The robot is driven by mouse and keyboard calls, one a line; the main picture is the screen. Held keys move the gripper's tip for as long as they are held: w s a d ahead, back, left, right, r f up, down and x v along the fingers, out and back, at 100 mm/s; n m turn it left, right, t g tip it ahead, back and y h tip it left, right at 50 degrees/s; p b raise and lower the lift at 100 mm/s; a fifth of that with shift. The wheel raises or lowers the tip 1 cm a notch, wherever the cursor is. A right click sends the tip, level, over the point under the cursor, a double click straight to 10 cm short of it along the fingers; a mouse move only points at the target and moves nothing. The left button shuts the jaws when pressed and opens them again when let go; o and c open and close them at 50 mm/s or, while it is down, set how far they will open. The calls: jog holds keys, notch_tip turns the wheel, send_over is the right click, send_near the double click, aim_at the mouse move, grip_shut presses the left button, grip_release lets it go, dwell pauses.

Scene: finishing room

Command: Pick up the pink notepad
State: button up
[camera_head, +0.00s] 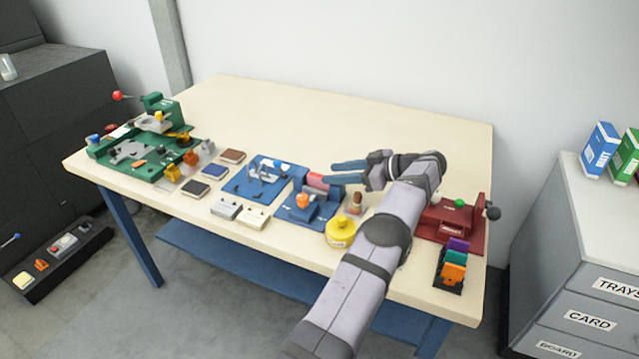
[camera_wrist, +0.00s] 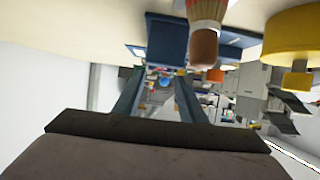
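A small pink block, which looks like the pink notepad (camera_head: 317,182), sits upright in a blue fixture (camera_head: 303,210) at the front middle of the table in the head view. My gripper (camera_head: 327,172) points left with its two blue fingers just above and behind the pink block. The fingers are spread apart with nothing seen between them. In the wrist view, my gripper (camera_wrist: 158,78) also shows an open gap between the fingers. A blue block-like part (camera_wrist: 166,40) shows beyond the fingertips there. I cannot make out the notepad in the wrist view.
A wooden-handled brush (camera_head: 354,204) and a yellow pot (camera_head: 340,233) stand right of the fixture. A red fixture (camera_head: 450,220) and a rack of coloured pads (camera_head: 454,262) are farther right. Green fixtures (camera_head: 135,152) fill the left. The table's back (camera_head: 330,115) is clear.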

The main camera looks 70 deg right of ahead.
aim_at(318, 176)
jog(key=shift+f+p+x, duration=0.2)
jog(key=shift+p+x, duration=0.8)
jog(key=shift+x, duration=1.5)
jog(key=shift+s, duration=0.1)
grip_shut()
